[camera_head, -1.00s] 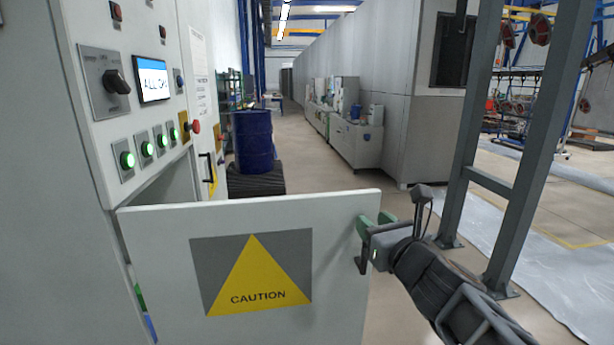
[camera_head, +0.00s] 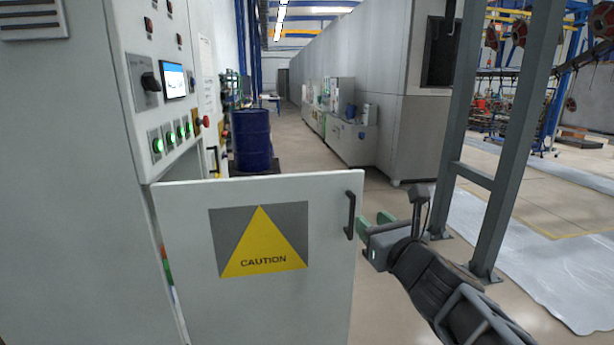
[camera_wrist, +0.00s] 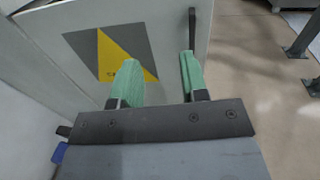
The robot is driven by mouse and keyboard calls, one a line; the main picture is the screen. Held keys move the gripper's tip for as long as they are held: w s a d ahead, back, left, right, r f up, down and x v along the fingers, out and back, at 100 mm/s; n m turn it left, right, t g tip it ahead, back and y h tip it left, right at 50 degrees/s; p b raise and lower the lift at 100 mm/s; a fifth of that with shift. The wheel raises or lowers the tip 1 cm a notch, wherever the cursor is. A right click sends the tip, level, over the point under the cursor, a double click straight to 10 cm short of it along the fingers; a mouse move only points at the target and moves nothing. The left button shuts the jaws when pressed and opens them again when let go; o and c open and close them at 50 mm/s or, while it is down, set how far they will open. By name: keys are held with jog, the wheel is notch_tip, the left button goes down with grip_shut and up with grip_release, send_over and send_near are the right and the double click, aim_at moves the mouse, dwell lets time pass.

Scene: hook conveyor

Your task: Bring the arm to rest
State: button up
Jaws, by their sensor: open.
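My gripper (camera_head: 376,224) is just right of the open cabinet door, with its green fingers apart and empty. In the wrist view my gripper (camera_wrist: 160,78) points toward the door's black handle (camera_wrist: 192,28), which stands ahead of the fingers near the right one. In the head view the handle (camera_head: 350,215) is on the right edge of the white door (camera_head: 330,250), with a small gap between it and the fingers. The door bears a yellow caution triangle. My arm extends in from the lower right.
The control cabinet (camera_head: 75,180) with lit green buttons stands at left. A blue barrel (camera_head: 252,140) is behind the door. A grey steel post frame (camera_head: 510,150) rises close to my arm on the right. Open floor (camera_head: 405,300) shows between door and posts.

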jog(key=s+a+f+n+g, duration=0.1)
jog(key=s+f+n+g, duration=0.2)
jog(key=n, duration=0.4)
jog(key=s+a+f+n+g+y, duration=0.1)
jog(key=a+f+n+g, duration=0.15)
jog(key=f+n, duration=0.35)
jog(key=s+a+f+n+g, duration=0.1)
jog(key=s+f+n+g, duration=0.15)
jog(key=n, duration=0.55)
jog(key=s+d+f+n+g+h+p, duration=0.2)
jog(key=s+d+f+n+g+h, duration=0.3)
jog(key=n, duration=0.6)
jog(key=s+d+f+h, duration=0.1)
jog(key=s+d+f, duration=0.1)
jog(key=d+f, duration=0.1)
jog(key=shift+s+g+h, duration=0.15)
jog(key=shift+g+h, duration=0.15)
jog(key=shift+d+f, duration=0.1)
